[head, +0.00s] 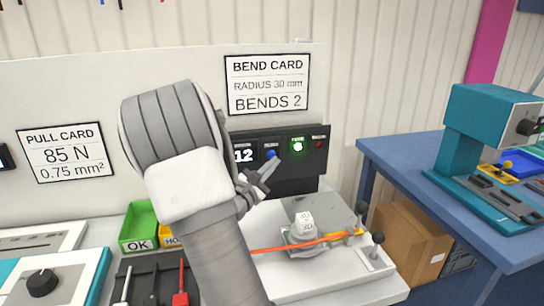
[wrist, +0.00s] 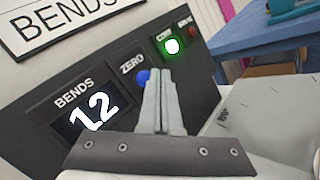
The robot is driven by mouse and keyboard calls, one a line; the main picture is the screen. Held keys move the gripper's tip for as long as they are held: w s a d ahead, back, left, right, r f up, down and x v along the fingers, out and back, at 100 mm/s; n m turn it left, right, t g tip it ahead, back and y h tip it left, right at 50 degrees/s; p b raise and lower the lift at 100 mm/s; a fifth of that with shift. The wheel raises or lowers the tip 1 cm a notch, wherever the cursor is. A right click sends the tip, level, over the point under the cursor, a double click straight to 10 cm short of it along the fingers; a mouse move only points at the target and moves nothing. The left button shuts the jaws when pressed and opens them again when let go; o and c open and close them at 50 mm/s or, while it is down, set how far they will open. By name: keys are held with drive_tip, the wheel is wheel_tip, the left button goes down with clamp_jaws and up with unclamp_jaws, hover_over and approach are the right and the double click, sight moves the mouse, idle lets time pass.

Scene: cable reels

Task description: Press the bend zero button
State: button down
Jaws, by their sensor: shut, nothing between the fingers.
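The bend counter panel (head: 283,181) is a dark box behind the bend tester, with a display (wrist: 90,115) reading 12. The blue zero button (wrist: 143,76) sits under the word ZERO; it also shows in the head view (head: 271,153). My gripper (head: 270,162) is shut and empty, its fingertips just in front of the panel by the blue button. In the wrist view the fingertips (wrist: 160,75) appear just right of the button and overlap its edge. I cannot tell whether they touch it. A lit green button (wrist: 171,46) and a red one (wrist: 192,31) are to the right.
The bend tester (head: 318,250) with an orange cable (head: 285,248) across it stands below the panel. The bend card (head: 267,84) hangs above, reading radius 30 mm, bends 2. A green OK bin (head: 139,228) is at left. A blue table (head: 420,185) is at right.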

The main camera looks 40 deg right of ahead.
drive_tip(key=shift+w+d, duration=0.1)
drive_tip(key=shift+w, duration=0.05)
drive_tip(key=shift+w+d, duration=0.1)
drive_tip(key=shift+w, duration=0.1)
drive_tip(key=shift+w+d, duration=0.2)
drive_tip(key=shift+w, duration=0.2)
idle(0.8)
drive_tip(key=shift+s, duration=0.1)
drive_tip(key=shift+s+a+b, duration=0.35)
drive_tip(key=shift+s+a, duration=0.05)
drive_tip(key=shift+s, duration=0.25)
drive_tip(key=s+a, duration=0.1)
drive_tip(key=s, duration=0.1)
drive_tip(key=s+a, duration=0.1)
drive_tip(key=s, duration=0.1)
drive_tip(key=shift+s+a, duration=0.2)
idle(0.4)
drive_tip(key=shift+a, duration=0.1)
idle(0.8)
